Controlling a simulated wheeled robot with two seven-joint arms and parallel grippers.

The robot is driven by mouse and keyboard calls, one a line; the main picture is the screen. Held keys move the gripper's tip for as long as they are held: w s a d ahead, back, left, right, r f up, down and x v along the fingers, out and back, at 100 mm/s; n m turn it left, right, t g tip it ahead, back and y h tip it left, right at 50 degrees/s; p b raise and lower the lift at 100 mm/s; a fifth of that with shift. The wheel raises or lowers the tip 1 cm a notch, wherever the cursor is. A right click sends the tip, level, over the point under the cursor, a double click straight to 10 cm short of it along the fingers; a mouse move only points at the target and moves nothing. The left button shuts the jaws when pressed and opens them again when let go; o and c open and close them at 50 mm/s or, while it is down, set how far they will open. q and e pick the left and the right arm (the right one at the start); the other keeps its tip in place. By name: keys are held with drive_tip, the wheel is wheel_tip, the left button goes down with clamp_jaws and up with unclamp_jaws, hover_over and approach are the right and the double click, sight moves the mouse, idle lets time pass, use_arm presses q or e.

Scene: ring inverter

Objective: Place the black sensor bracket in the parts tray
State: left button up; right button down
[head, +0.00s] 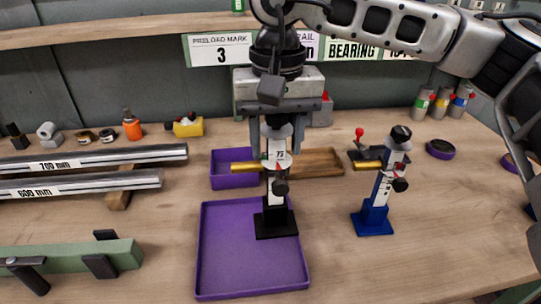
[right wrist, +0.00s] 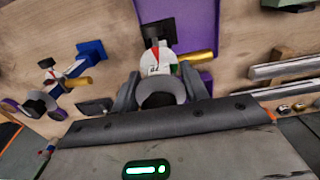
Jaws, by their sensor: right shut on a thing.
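The black sensor bracket (head: 276,222) has a black square base, a white post, a round dial marked 73 and a brass cylinder pointing left. My right gripper (head: 277,148) points down and is shut on its upper part. The bracket is upright, its base over the right back part of the large purple parts tray (head: 203,262). In the right wrist view the black base (right wrist: 152,31) overlaps the edge of the tray (right wrist: 206,30). I cannot tell whether it touches the tray. The tray looks otherwise empty. My left gripper is not in view.
A similar blue-based bracket (head: 374,220) stands right of the tray. A small purple bin (head: 232,182) and a wooden tray (head: 318,163) lie behind. Metal rails (head: 90,186) and a green bar (head: 70,262) lie left. The front right bench is clear.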

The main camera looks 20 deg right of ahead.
sight(271, 161)
drive_tip(key=shift+w+a+f, duration=0.25)
drive_tip(key=shift+w+f, duration=0.05)
drive_tip(key=shift+f, duration=0.15)
drive_tip(key=shift+w+f, duration=0.2)
drive_tip(key=shift+f, duration=1.5)
drive_tip(key=shift+f, duration=0.2)
drive_tip(key=c, duration=0.7)
unclamp_jaws()
drive_tip(key=shift+c, duration=0.2)
drive_tip(key=shift+r, duration=0.1)
wheel_tip(271, 161, up, 12)
drive_tip(key=shift+r, duration=0.1)
drive_tip(key=shift+s, duration=0.15)
